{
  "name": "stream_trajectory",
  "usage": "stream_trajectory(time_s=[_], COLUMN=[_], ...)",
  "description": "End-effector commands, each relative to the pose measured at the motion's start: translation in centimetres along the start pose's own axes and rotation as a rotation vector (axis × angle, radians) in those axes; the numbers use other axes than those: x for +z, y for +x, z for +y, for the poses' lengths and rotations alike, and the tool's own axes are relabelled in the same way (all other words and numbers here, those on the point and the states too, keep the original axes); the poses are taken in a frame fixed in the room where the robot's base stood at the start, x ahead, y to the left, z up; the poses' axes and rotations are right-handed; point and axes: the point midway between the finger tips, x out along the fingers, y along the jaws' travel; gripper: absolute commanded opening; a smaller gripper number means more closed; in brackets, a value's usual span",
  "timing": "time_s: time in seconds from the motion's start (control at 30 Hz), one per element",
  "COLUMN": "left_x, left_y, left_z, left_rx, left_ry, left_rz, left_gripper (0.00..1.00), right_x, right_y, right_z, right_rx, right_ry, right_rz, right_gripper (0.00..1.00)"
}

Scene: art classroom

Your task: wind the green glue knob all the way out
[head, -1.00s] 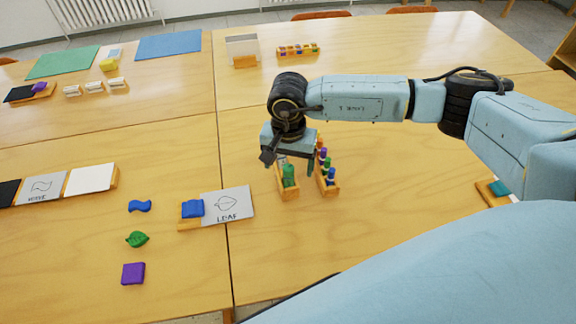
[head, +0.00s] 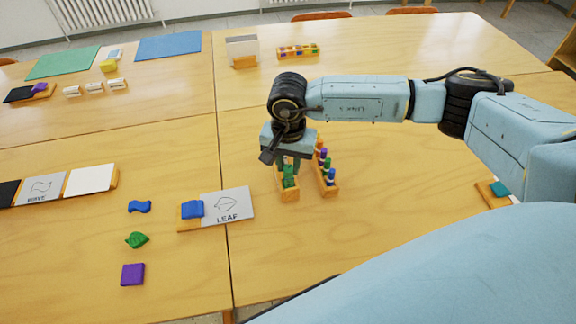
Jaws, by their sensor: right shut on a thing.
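A green glue stick (head: 289,182) stands in the front of a small wooden holder (head: 289,196) at the middle of the table. My right gripper (head: 289,168) points down over this holder. It is shut on the green glue stick, with its fingers at the upper part. The knob's own shape is too small and too covered by the fingers to tell. The back of the holder is hidden under the gripper. My left gripper is not in view.
A second wooden rack (head: 331,190) with several colored pieces stands just right of the holder. A grey leaf card (head: 227,206) and a blue block (head: 192,209) lie to the left. Loose blue, green and purple pieces lie farther left.

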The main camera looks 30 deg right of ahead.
Motion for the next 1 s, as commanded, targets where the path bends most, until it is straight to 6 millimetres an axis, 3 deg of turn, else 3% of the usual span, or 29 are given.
stream_trajectory(time_s=[0.37, 1.0], left_x=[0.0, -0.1], left_y=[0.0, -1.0], left_z=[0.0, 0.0], left_rx=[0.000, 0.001], left_ry=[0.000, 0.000], left_rz=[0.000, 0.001], left_gripper=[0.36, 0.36], right_x=[0.0, 0.0], right_y=[0.0, -0.1], right_z=[0.0, 0.0], right_rx=[0.000, 0.000], right_ry=[0.084, 0.930], right_rz=[-0.001, -0.001], right_gripper=[0.14, 0.14])
